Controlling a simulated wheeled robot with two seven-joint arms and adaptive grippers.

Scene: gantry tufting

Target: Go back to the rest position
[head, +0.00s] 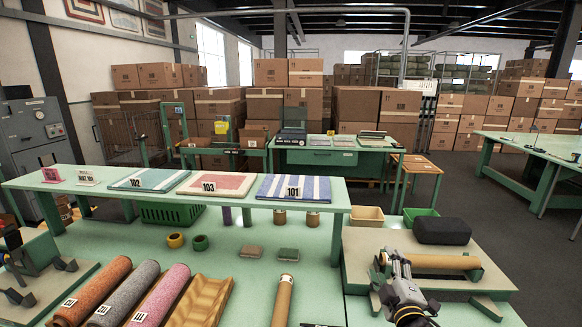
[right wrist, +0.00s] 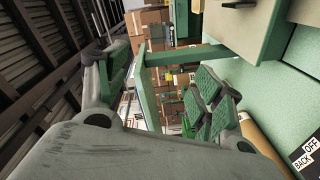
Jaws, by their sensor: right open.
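My right gripper (head: 392,262) is at the lower right of the head view, above the board with the brown roll (head: 440,262). In the right wrist view its green-padded fingers (right wrist: 163,92) stand apart with nothing between them. A brown roll (right wrist: 262,142) shows beyond the right finger there; I cannot tell whether the gripper touches it.
A raised green shelf (head: 100,196) carries folded textiles marked 102 (head: 150,179), 103 (head: 215,185) and 101 (head: 293,188). Colored rolls (head: 95,290) and a wooden cradle (head: 200,300) lie in front. A dark block (head: 442,231) stands behind the brown roll. The middle bench is partly clear.

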